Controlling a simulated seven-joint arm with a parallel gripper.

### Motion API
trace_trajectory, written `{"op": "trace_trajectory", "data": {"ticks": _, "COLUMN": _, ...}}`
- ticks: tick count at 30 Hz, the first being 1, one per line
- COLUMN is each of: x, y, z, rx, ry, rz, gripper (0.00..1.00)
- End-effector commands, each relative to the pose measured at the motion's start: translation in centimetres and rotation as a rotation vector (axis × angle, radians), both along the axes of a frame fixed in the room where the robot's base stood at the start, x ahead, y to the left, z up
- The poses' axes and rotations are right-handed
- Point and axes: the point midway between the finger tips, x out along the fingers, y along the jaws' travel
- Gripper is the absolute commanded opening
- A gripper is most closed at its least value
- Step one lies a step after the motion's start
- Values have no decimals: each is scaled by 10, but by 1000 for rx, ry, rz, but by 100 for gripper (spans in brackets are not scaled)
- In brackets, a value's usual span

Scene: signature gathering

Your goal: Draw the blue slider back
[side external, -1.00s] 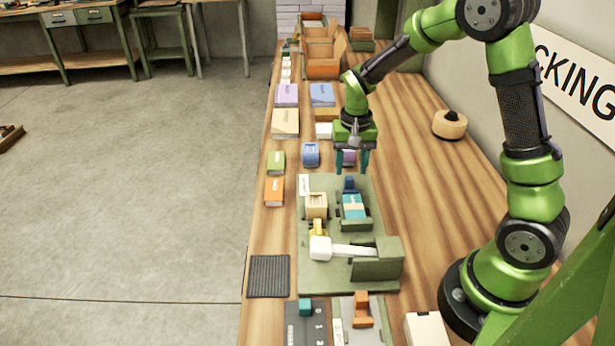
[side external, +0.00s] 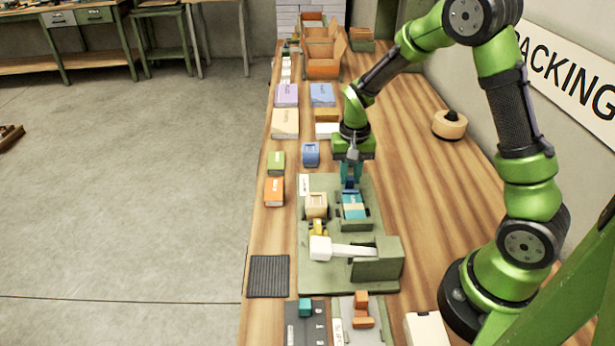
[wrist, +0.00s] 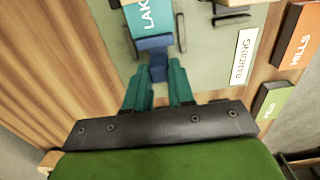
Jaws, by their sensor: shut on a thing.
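The blue slider (side external: 350,187) is at the far end of the green binding fixture (side external: 365,185), against a teal book (side external: 352,206) lying in it. My gripper (side external: 350,178) is lowered over the slider, its teal fingers on either side of it. In the wrist view the fingers (wrist: 159,78) are shut on the slider's narrow blue part (wrist: 158,66). Its wider blue part (wrist: 154,43) touches or nearly touches the edge of the teal book (wrist: 143,15), lettered "LAK". The fingers hide part of the slider.
A wooden block (side external: 316,204) stands left of the teal book. A white-ended lever (side external: 350,250) crosses the fixture's near part. Orange (side external: 274,192) and green (side external: 276,162) books lie left of the fixture. A blue block (side external: 311,153) stands behind it. Bare bench lies right.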

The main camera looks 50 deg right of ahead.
Motion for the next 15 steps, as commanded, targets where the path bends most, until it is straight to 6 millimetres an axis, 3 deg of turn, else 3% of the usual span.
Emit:
{"op": "trace_trajectory", "data": {"ticks": 5, "x": 1, "y": -1, "z": 1, "rx": 0, "ry": 0, "rz": 0, "gripper": 0}}
{"op": "trace_trajectory", "data": {"ticks": 15, "x": 28, "y": -28, "z": 1, "rx": -1, "ry": -2, "rz": -2, "gripper": 0}}
